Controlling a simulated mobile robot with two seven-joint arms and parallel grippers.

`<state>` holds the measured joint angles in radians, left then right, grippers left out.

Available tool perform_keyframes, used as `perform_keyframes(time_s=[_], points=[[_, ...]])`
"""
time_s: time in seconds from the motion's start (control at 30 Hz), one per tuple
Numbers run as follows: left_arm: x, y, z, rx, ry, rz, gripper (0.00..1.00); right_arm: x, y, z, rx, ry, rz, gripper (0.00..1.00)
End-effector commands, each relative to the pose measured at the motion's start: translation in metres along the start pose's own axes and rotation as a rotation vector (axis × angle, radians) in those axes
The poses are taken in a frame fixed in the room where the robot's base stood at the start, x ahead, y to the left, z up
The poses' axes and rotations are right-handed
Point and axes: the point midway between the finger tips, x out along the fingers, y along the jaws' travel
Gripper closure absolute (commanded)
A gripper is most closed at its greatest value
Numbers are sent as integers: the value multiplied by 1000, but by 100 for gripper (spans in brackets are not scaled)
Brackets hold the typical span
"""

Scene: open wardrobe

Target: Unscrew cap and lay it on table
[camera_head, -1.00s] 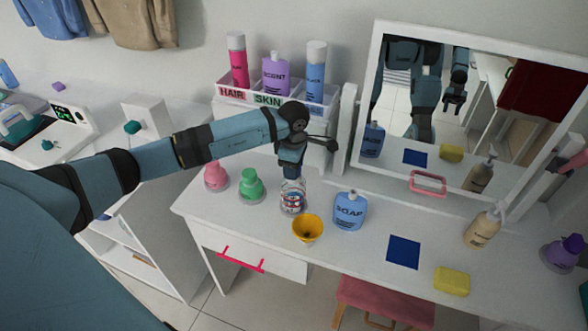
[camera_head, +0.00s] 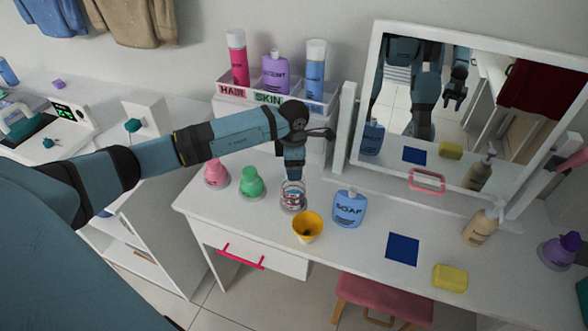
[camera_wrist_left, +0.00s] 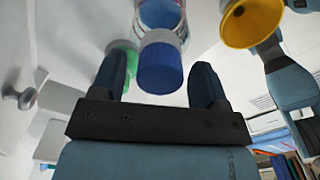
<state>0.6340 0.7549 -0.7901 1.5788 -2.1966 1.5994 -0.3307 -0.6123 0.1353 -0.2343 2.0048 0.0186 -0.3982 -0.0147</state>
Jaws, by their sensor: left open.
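A clear bottle with red and blue markings (camera_head: 292,197) stands upright on the white table (camera_head: 370,270), left of the soap bottle. My left gripper (camera_head: 293,174) points down over its top and hides the cap in the head view. In the left wrist view the blue cap (camera_wrist_left: 160,66) lies between the two open fingers of my left gripper (camera_wrist_left: 157,72), with a gap on each side. The clear bottle (camera_wrist_left: 160,14) is right behind the cap, which appears to sit on its neck. My right gripper shows only as a reflection in the mirror.
A yellow funnel (camera_head: 307,226) stands close in front of the bottle. A blue soap bottle (camera_head: 349,208) is to the right, green (camera_head: 251,183) and pink (camera_head: 216,173) bottles to the left. A blue square (camera_head: 403,250) and a yellow sponge (camera_head: 450,278) lie farther right.

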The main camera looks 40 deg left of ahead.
Motion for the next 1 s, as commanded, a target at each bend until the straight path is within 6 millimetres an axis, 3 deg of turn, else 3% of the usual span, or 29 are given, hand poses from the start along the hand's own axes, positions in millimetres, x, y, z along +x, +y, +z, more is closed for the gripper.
perform_keyframes(time_s=[0.27,0.53,1.0], points=[[1,0,0,11,0,1,32,1,0,2,-12,10,2,57],[5,1,0,374,1,3,32,20,2,36,-4,-12,-1,57],[5,1,0,1110,2,3,32,44,-1,56,53,-28,-9,57]])
